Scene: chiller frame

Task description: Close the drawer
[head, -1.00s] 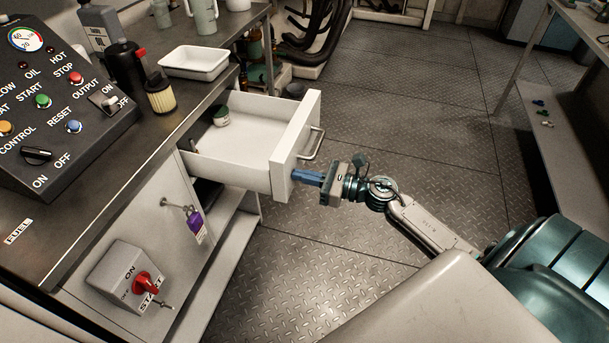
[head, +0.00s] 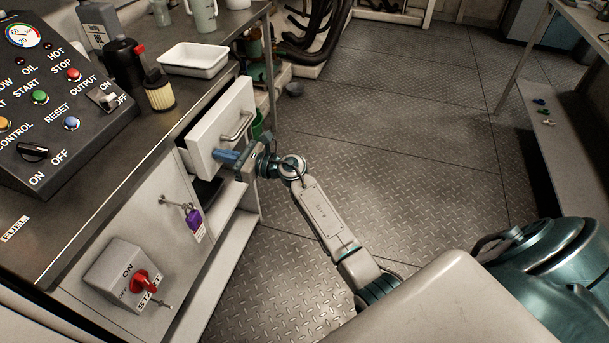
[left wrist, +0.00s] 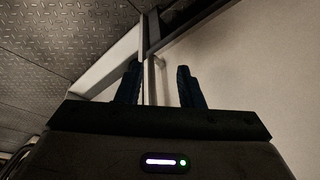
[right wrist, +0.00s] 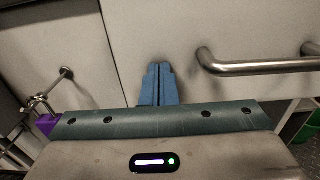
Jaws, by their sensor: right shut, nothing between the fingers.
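The white drawer (head: 222,118) under the workbench stands only a little way out, with a narrow gap behind its front. Its metal bar handle (head: 238,127) is on the front, and it also shows in the right wrist view (right wrist: 255,66). My right gripper (head: 217,155) is shut and empty. Its blue fingertips (right wrist: 160,66) are at the lower left part of the drawer front, beside the handle, and seem to touch the panel. My left gripper (left wrist: 158,82) is open and empty in the left wrist view, away from the drawer; it is not in the head view.
A control panel (head: 62,95), a white tray (head: 193,58) and a filter (head: 159,95) are on the workbench. The metal floor (head: 390,130) to the right is clear.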

